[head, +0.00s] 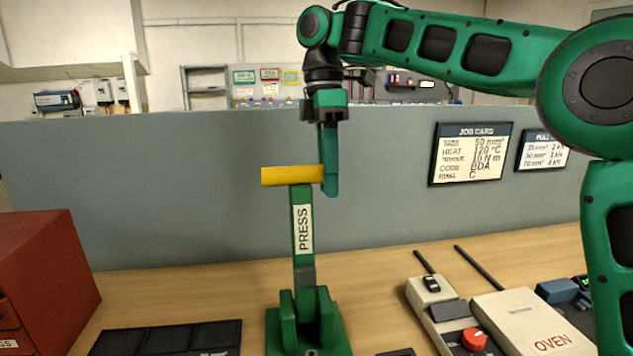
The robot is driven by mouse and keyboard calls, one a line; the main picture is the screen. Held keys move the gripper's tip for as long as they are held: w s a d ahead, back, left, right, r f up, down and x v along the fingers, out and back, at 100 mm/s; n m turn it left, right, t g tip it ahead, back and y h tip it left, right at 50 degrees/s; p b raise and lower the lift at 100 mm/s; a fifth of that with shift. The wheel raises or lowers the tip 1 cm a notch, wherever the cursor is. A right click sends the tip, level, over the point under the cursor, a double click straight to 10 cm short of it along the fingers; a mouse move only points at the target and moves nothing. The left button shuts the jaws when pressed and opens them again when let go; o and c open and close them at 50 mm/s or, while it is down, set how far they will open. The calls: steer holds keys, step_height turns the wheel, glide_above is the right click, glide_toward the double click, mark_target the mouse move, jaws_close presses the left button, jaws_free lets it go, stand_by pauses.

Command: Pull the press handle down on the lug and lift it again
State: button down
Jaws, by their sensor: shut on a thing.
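The press (307,325) stands on the wooden bench at the lower middle of the head view, with a green two-post base. Its lever (302,232), marked PRESS, points upright. The yellow handle (285,176) lies crosswise on top of the lever. My gripper (330,185) comes straight down from above and is shut on the right end of the yellow handle. Its fingers hide that end. The lug cannot be made out in this view.
A red cabinet (40,275) stands at the left. A black tray (170,338) lies left of the press. A beige device with a red knob (474,339) and the oven (535,325) are at the right. A grey panel (180,195) with a job card (470,153) stands behind.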

steer(key=shift+w+a+r, duration=0.25)
steer(key=shift+w, duration=0.05)
steer(key=c, duration=1.5)
jaws_free()
steer(key=shift+w+f, duration=0.15)
steer(key=shift+w, duration=0.05)
steer(key=shift+o, duration=0.5)
steer(key=shift+w+f, duration=0.1)
